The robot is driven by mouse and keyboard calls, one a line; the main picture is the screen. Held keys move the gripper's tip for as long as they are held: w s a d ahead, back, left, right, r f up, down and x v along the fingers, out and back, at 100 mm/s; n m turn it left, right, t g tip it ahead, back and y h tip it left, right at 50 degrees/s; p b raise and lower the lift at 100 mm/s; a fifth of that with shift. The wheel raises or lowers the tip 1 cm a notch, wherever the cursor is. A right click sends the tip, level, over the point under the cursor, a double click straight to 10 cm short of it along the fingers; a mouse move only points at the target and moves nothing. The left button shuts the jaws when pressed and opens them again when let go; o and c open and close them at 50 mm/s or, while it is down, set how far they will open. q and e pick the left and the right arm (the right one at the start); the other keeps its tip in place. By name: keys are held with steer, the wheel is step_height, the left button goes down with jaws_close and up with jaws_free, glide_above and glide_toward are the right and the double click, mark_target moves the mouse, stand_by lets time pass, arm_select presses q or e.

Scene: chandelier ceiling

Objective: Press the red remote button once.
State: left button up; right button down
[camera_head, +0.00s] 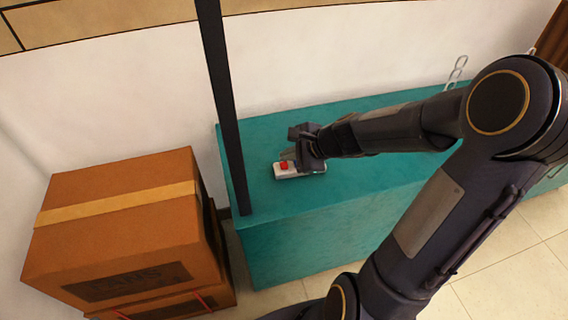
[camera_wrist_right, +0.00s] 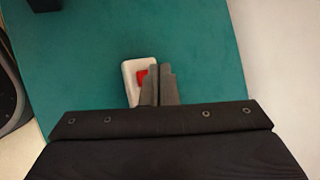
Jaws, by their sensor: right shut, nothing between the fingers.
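A small white remote (camera_head: 290,172) with a red button (camera_head: 284,165) lies on top of the teal cabinet (camera_head: 300,200), near its left end. My right gripper (camera_head: 290,154) reaches in from the right and is at the remote, its fingers beside the red button. In the right wrist view the shut fingers (camera_wrist_right: 160,72) cover the right part of the remote (camera_wrist_right: 130,68), and the red button (camera_wrist_right: 141,78) shows just left of them. I cannot tell whether the fingers touch the remote. The left gripper is not in view.
A dark upright post (camera_head: 222,100) stands at the cabinet's left end. Stacked brown cardboard boxes (camera_head: 120,225) stand on the floor to the left. A white wall (camera_head: 120,90) runs behind. The cabinet top around the remote is clear.

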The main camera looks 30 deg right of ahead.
mark_target(288, 166)
steer(key=shift+f, duration=0.15)
stand_by(0.4)
steer(key=shift+f+b, duration=0.3)
steer(key=shift+b, duration=0.15)
steer(key=shift+f+b, duration=0.45)
stand_by(0.5)
steer(key=shift+r, duration=0.15)
steer(key=shift+r+p, duration=0.75)
steer(key=shift+p, duration=0.1)
step_height(288, 166, up, 5)
steer(key=p, duration=0.4)
steer(key=shift+p, duration=0.4)
